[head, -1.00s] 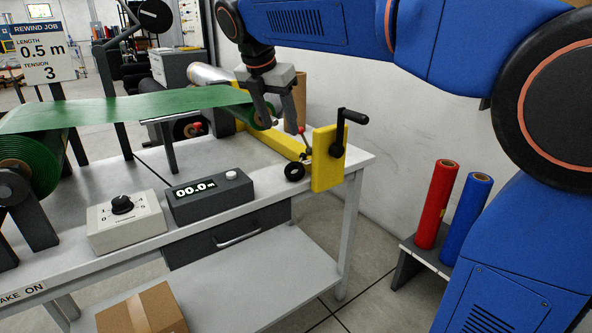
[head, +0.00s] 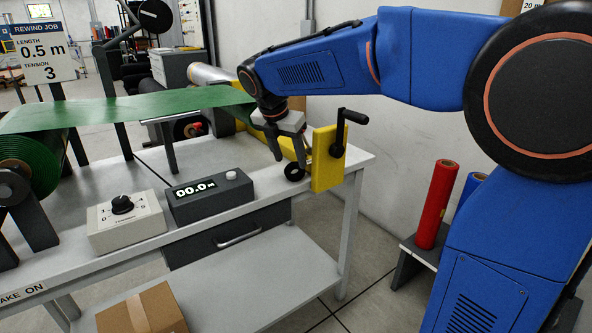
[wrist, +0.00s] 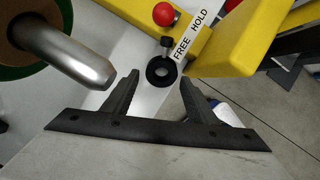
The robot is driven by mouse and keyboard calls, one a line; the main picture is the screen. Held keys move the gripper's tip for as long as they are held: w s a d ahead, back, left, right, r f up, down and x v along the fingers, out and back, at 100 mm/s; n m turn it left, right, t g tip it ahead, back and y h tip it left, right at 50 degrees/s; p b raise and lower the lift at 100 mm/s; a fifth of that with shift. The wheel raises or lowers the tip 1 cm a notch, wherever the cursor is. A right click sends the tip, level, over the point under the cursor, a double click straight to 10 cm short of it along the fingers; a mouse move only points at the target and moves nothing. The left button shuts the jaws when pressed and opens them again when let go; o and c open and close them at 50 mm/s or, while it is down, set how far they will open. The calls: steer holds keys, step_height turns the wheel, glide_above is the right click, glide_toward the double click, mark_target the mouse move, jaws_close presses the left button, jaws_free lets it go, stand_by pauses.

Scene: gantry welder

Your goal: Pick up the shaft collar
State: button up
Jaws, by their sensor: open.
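The shaft collar is a small black ring (head: 294,172) lying on the white bench top beside the yellow crank bracket. It also shows in the wrist view (wrist: 161,72), flat, with its round hole visible. My gripper (head: 290,160) is open and points down just above the collar. In the wrist view the two dark fingers (wrist: 158,80) stand apart, with the collar between and a little beyond their tips. The fingers appear empty.
The yellow bracket (head: 327,168) with a black crank handle (head: 352,117) stands close right of the collar. In the wrist view, a red-knobbed lever (wrist: 164,14), a FREE/HOLD label (wrist: 190,35) and a metal shaft end (wrist: 85,62) are near. A counter box (head: 210,198) sits left.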

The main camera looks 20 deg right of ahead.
mark_target(294, 167)
steer(key=shift+x, duration=2.5)
steer(key=shift+s+d, duration=0.1)
steer(key=shift+s, duration=0.05)
steer(key=c, duration=1)
